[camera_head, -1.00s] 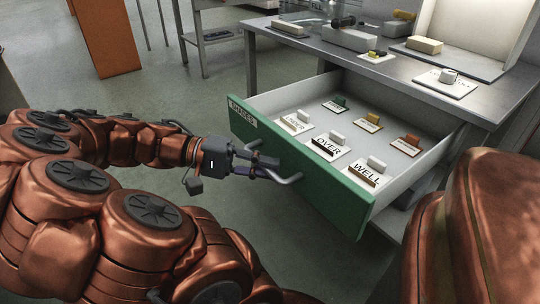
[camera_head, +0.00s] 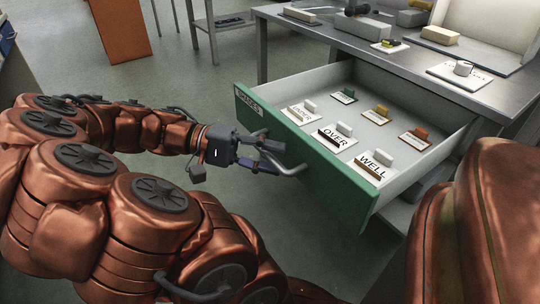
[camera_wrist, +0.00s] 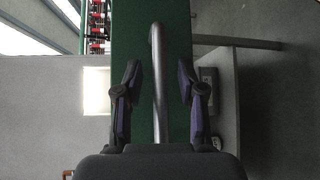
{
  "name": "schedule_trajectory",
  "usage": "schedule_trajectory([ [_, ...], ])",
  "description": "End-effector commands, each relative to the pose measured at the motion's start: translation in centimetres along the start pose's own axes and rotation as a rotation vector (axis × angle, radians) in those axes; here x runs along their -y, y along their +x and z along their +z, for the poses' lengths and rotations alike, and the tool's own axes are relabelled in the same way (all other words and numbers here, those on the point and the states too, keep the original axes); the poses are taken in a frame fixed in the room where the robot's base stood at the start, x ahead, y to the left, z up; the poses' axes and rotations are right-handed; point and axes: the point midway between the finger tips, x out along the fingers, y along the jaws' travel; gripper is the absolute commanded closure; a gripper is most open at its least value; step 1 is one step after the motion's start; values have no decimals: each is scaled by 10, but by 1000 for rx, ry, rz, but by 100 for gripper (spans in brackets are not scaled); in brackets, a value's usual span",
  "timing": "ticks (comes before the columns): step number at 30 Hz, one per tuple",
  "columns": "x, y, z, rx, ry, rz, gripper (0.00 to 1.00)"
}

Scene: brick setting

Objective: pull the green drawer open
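The green drawer (camera_head: 310,165) stands far out from the metal bench, with its white interior showing. Its grey bar handle (camera_head: 288,172) is on the green front. It also shows as a metal bar in the wrist view (camera_wrist: 159,85), against the green front (camera_wrist: 133,45). My gripper (camera_head: 276,158) is at the handle. In the wrist view my gripper (camera_wrist: 158,95) has its fingers spread, one on each side of the bar, with a visible gap on both sides. The fingers do not press on the bar.
Several labelled cards with small coloured blocks lie in the drawer. The bench top (camera_head: 395,65) behind holds blocks, a tool and a white card (camera_head: 460,76). An orange panel (camera_head: 108,28) and a small table (camera_head: 217,25) stand at the back. Grey floor is clear left of the drawer.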

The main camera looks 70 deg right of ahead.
Motion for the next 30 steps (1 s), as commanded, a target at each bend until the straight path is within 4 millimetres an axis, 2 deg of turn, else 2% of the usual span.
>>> schedule_trajectory([
  [5,0,-1,0,0,0,0,61],
  [11,0,-12,-1,-3,0,-1,61],
  [21,1,-53,-1,-2,-1,1,61],
  [30,0,-73,0,-1,2,1,61],
])
